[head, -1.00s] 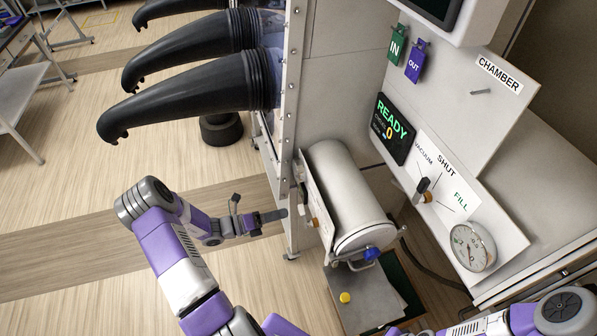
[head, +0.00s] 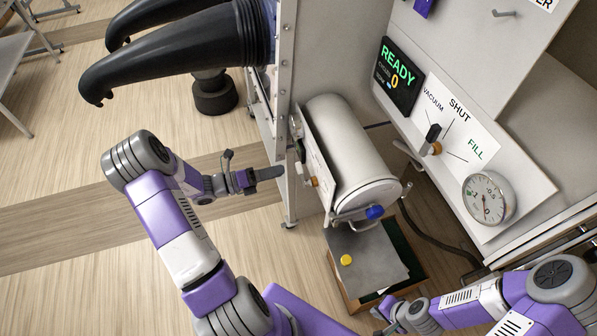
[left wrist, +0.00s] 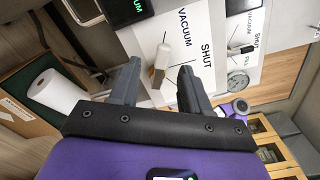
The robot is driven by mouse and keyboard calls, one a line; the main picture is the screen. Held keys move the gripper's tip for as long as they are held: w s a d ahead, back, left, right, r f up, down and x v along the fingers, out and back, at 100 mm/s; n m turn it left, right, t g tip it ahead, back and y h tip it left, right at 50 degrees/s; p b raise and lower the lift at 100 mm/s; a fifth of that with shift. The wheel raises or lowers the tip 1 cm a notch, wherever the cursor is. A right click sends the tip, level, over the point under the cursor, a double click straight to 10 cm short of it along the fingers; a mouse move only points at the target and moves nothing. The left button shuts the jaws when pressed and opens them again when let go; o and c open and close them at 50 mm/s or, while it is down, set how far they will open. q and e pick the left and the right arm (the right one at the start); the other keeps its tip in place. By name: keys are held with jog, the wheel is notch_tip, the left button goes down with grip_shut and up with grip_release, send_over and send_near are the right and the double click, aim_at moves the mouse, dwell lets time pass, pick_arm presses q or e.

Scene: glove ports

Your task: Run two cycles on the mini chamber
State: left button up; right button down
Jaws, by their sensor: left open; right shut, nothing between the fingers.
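The mini chamber (head: 345,150) is a pale cylinder with a blue knob (head: 374,212) at its near end. A plate with an orange-hubbed lever (head: 314,182) stands at its left side. My left gripper (head: 268,174) is open, left of that plate and apart from it. The left wrist view shows a pale lever (left wrist: 158,64) beyond its open fingers, beside VACUUM and SHUT labels. The wall valve lever (head: 433,135) points up, near SHUT. The display (head: 398,75) reads READY and 0. My right gripper (head: 380,316) is shut and empty at the bottom edge, partly hard to make out.
A round gauge (head: 488,198) sits below the valve panel. A grey board with a yellow knob (head: 346,260) lies below the chamber. Black gloves (head: 180,50) stick out at upper left. A metal frame post (head: 287,110) stands behind my left gripper.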

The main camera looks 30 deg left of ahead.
aim_at(299, 166)
pick_arm(q)
jog(key=b+x, duration=0.1)
jog(key=x, duration=0.4)
jog(key=b+x, duration=0.1)
jog(key=x, duration=0.1)
jog(key=shift+w+d+r+b, duration=0.2)
jog(key=shift+d+r+b, duration=0.05)
jog(key=shift+r+b, duration=0.1)
pick_arm(e)
notch_tip(299, 166, down, 4)
jog(key=shift+f, duration=0.1)
pick_arm(q)
grip_shut()
